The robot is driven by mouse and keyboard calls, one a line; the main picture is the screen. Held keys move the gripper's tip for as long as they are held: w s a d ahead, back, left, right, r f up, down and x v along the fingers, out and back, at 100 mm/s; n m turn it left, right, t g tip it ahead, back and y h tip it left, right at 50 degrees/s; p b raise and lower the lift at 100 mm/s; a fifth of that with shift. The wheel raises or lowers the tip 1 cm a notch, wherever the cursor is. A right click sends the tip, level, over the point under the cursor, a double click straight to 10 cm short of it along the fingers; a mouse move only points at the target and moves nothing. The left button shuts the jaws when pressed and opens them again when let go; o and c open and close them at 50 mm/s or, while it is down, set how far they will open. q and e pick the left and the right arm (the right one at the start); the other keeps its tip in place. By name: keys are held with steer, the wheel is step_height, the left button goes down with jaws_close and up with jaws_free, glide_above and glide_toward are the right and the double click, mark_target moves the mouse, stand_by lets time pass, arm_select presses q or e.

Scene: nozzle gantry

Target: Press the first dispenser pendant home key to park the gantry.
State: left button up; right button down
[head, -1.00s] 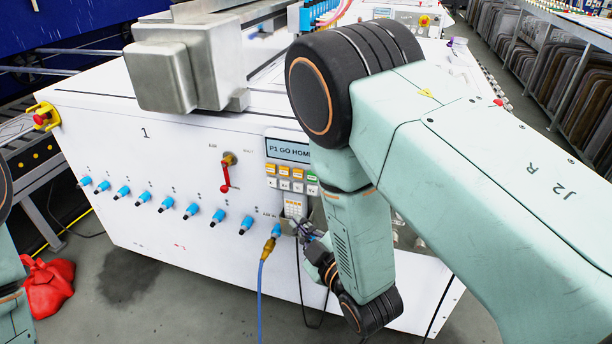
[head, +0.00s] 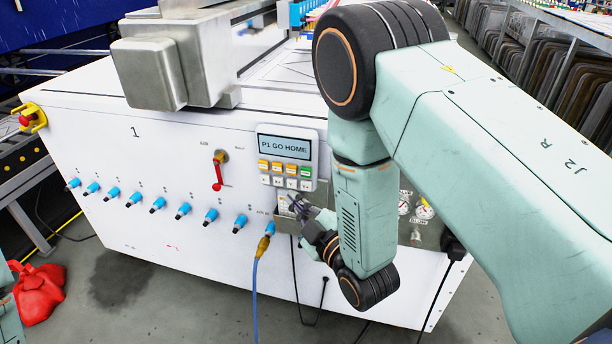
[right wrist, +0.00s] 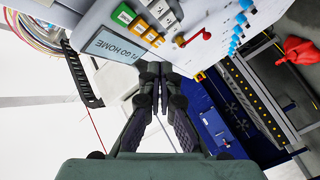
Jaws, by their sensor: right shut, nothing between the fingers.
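The dispenser pendant (head: 318,150) is a grey box on the white machine front. Its display (head: 284,146) reads "P1 GO HOME". Below are two rows of keys: three orange keys and one green key (head: 306,171) on top, white keys underneath. My right gripper (head: 297,203) is shut and empty, just below the pendant in the head view and apart from the keys. In the right wrist view its closed fingertips (right wrist: 155,77) point toward the display edge (right wrist: 118,48), with orange keys (right wrist: 143,30) beyond. My left gripper is out of view.
A red lever (head: 218,175) sits left of the pendant. A row of blue-capped fittings (head: 157,204) and a blue cable (head: 256,275) run along the front. Gauges (head: 424,210) lie right of my forearm. A red bundle (head: 38,292) lies on the floor.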

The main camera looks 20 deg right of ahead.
mark_target(306, 172)
steer(key=shift+w+d+b, duration=0.15)
steer(key=shift+w+d, duration=0.35)
steer(key=shift+w, duration=0.35)
steer(key=shift+w+d+b, duration=0.2)
steer(key=shift+w+d, duration=0.35)
steer(key=shift+w, duration=0.3)
steer(key=shift+w+d+b, duration=0.15)
steer(key=shift+w+d, duration=0.35)
steer(key=shift+w, duration=0.35)
steer(key=shift+w+d, duration=0.25)
steer(key=shift+w, duration=0.1)
